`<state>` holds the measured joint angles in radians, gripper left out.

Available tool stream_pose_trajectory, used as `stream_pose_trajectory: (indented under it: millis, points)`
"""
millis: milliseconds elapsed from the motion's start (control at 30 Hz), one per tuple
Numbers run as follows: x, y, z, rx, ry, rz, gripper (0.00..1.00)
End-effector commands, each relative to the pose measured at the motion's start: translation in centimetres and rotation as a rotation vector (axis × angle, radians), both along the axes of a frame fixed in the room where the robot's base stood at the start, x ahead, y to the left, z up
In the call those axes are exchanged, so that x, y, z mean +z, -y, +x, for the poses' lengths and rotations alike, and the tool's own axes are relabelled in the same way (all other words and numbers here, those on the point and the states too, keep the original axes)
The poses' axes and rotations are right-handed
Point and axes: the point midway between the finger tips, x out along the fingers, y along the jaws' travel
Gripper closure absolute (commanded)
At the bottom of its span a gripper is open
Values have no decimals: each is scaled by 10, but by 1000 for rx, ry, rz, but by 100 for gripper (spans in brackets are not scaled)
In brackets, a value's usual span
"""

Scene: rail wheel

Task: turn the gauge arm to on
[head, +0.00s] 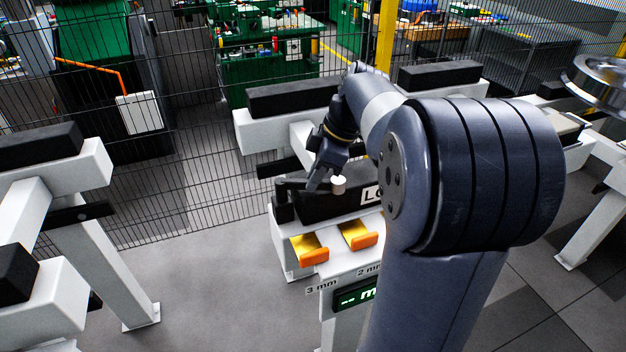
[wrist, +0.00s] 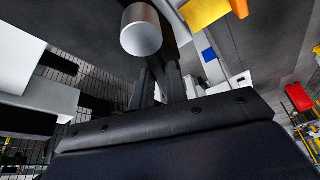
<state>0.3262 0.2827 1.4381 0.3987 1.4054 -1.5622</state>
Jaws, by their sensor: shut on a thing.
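The gauge station is a white stand (head: 284,249) with a black block on top that bears a partly hidden label starting "LO" (head: 371,194). A short pale cylinder (head: 338,186) stands by this block; a pale cylinder also shows close up in the wrist view (wrist: 141,32). My gripper (head: 318,181) reaches down at the block, just left of the cylinder. In the wrist view its dark fingers (wrist: 158,85) are close together, shut on what seems to be the dark gauge arm. The grip itself is hidden, and the arm's setting cannot be read.
Two orange-and-yellow pieces (head: 311,252) (head: 360,235) sit on the stand's front above "3 mm" and "2 mm" labels. A green display (head: 356,296) below is partly hidden by my arm. White trestles (head: 103,235) stand left; a mesh fence (head: 190,190) runs behind. Floor between is clear.

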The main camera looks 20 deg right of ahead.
Motion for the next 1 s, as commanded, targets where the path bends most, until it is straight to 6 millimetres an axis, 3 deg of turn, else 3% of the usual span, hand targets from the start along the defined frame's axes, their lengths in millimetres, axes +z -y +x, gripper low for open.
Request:
stream_pose_trajectory:
  millis: [500,1000]
  points:
    - [1,6,25,346,2,-4,100]
    - [1,6,29,417,4,-4,100]
